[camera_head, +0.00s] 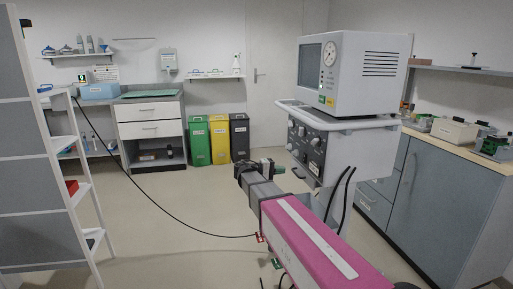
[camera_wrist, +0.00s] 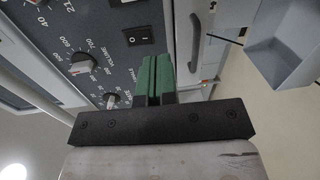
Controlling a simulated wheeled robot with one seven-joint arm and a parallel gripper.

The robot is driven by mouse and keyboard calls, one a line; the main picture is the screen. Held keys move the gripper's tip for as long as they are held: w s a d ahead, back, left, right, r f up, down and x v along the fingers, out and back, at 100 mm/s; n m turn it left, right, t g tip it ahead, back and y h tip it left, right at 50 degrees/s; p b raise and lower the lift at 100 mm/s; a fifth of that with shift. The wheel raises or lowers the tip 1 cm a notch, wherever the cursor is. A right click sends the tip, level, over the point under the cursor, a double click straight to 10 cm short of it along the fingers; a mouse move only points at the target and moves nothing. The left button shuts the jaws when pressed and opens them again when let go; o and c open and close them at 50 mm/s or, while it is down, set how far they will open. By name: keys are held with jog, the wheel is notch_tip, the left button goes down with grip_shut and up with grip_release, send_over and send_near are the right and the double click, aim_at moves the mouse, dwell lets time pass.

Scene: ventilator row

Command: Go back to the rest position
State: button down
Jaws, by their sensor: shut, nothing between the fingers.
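My gripper (camera_wrist: 153,80) is shut, its green fingers together with nothing between them. In the wrist view it is in front of a ventilator's grey control panel (camera_wrist: 75,45), beside a black rocker switch (camera_wrist: 138,37) and several knobs. I cannot tell whether the fingers touch the panel. In the head view my gripper (camera_head: 268,165) is left of the ventilator (camera_head: 352,72), a white unit with a screen on top and a knobbed panel below. My pink arm reaches up to it from the bottom of the view.
Green, yellow and black bins (camera_head: 220,139) stand by the back wall. A black cable (camera_head: 165,210) runs across the left side. A counter with grey cabinets (camera_head: 428,195) is at the right, shelves (camera_head: 85,190) at the left.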

jog(key=s+d+f+g+y, duration=0.2)
jog(key=s+d+f+y, duration=0.2)
jog(key=s+f, duration=0.3)
jog(key=s+d+f+g+y, duration=0.1)
jog(key=s+d+f+y, duration=0.35)
jog(key=f, duration=0.45)
jog(key=s+a+f+m+y, duration=0.2)
jog(key=s+f+m+y, duration=0.1)
jog(key=s+f+y, duration=0.5)
jog(key=shift+s+a+g, duration=0.25)
jog(key=shift+s+g, duration=0.05)
jog(key=shift+s, duration=0.9)
